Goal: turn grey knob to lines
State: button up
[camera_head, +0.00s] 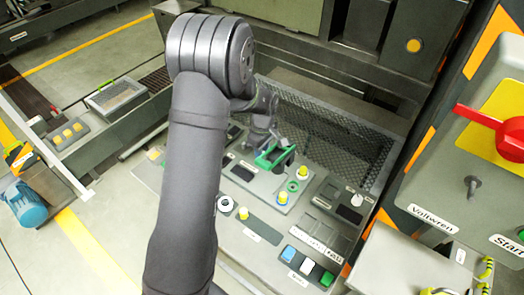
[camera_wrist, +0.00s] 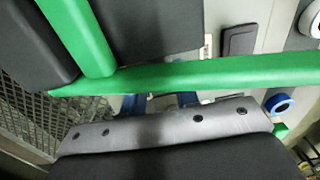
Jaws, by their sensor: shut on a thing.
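My gripper (camera_head: 274,156), with green and black parts, is low over the rear part of the grey control panel (camera_head: 268,237). In the wrist view, its dark and green parts (camera_wrist: 180,78) and a grey strip with black dots fill much of the picture. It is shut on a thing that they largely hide. I take this to be the grey knob, but cannot make out its shape or the lines.
Beside my gripper are a yellow button (camera_head: 303,171) and a green ring (camera_head: 293,186). Blue, white and green buttons (camera_head: 307,266) are at the panel's front. A mesh guard (camera_head: 345,145) stands behind. A red handle (camera_head: 490,122) is at the right.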

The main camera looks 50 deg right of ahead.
jog(key=shift+m, duration=1.4)
jog(key=o, duration=1)
jog(key=shift+r, duration=0.1)
jog(key=r, duration=1.7)
jog(key=shift+d+r, duration=0.15)
jog(key=shift+d, duration=0.25)
